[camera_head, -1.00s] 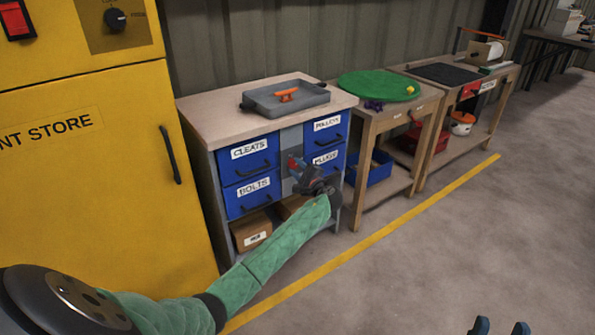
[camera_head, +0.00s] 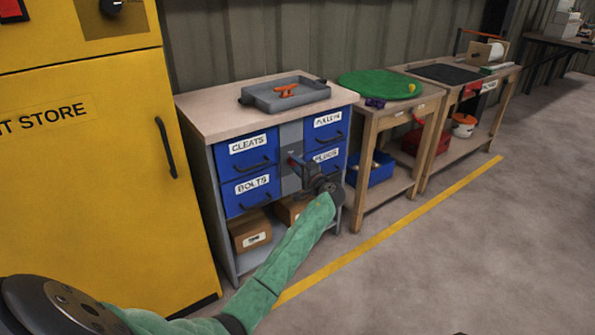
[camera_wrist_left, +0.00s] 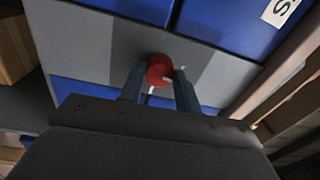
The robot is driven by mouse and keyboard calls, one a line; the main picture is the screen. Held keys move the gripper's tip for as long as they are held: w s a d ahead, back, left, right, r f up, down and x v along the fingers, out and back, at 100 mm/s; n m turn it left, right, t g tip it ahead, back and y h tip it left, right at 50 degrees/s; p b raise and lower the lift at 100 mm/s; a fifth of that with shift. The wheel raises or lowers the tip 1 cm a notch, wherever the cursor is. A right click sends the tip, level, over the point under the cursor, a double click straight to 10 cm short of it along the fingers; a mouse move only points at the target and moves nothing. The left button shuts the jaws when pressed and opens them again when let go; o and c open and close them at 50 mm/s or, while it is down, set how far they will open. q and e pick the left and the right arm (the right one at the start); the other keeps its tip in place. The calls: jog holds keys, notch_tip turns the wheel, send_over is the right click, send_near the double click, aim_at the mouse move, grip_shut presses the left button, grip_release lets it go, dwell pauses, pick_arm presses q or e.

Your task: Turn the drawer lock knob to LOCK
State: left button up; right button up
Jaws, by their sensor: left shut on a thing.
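The drawer lock knob (camera_wrist_left: 160,70) is red and round, on a grey plate (camera_wrist_left: 90,45) between blue drawers. My left gripper (camera_wrist_left: 160,88) is shut on it, one finger on each side. A small white mark shows at the knob's lower edge; no LOCK lettering is readable. In the head view my left gripper (camera_head: 298,168) reaches the grey centre panel (camera_head: 291,138) of the workbench and largely hides the knob. My right gripper does not show clearly in any view now.
Blue drawers labelled CLEATS (camera_head: 247,155) and BOLTS (camera_head: 250,192) flank the panel. A grey tray (camera_head: 285,97) with an orange cleat is on top. A yellow cabinet (camera_head: 90,170) stands left, and a wooden table (camera_head: 398,113) right. Open floor lies in front.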

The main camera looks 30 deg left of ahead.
pick_arm(q)
jog(key=shift+f+n+b, duration=0.2)
jog(key=shift+n+b, duration=0.25)
jog(key=shift+n, duration=0.35)
jog(key=o, duration=0.8)
jog(key=shift+o, duration=0.9)
jog(key=shift+r, duration=0.15)
jog(key=shift+d, duration=0.1)
